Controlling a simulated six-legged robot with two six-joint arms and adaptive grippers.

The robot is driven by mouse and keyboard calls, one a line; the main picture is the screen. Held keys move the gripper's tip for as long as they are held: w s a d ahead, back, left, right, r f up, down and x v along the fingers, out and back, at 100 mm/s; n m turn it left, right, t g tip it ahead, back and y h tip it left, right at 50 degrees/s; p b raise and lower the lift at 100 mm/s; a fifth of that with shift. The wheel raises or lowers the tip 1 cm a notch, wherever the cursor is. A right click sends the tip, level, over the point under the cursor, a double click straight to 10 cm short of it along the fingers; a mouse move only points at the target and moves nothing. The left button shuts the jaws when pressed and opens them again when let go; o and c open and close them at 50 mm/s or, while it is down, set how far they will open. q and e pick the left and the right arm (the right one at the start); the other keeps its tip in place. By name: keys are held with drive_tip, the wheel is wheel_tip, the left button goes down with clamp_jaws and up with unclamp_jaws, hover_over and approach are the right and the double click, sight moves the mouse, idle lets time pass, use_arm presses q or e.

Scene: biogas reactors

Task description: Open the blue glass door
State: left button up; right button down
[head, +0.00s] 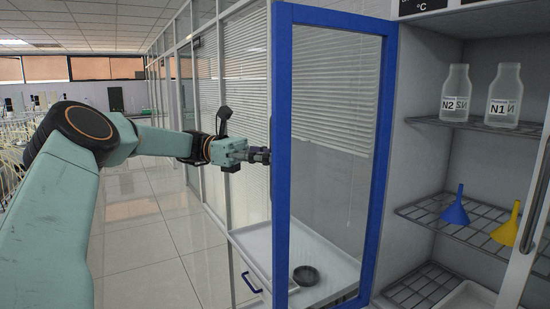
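The blue glass door (282,120) stands swung open in the head view, its blue frame around a clear pane. Its right side is by the cabinet, whose shelves show uncovered to the right. My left gripper (260,156) is at the left edge of the door, about mid-height. Its dark fingers meet the blue frame in the picture, and the fingertips are hidden behind it. I cannot tell whether they touch or grip the door, and no door handle shows there. My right gripper is not in view.
The cabinet shelves (475,128) hold bottles N2 (455,95) and N1 (504,97), a blue funnel (456,210) and a yellow funnel (507,226). A white table (260,240) with a dark round dish (306,275) shows through the pane. Open tiled floor (150,245) lies left.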

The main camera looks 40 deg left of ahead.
use_arm(q)
drive_tip(key=shift+o, duration=1.1)
drive_tip(key=shift+s, duration=0.2)
drive_tip(key=shift+w+d, duration=0.1)
drive_tip(key=shift+w, duration=0.25)
drive_tip(key=v, duration=0.7)
drive_tip(key=shift+s+a, duration=0.1)
drive_tip(key=shift+a, duration=0.1)
drive_tip(key=shift+s+a, duration=0.1)
drive_tip(key=shift+s, duration=0.2)
drive_tip(key=shift+w, duration=0.15)
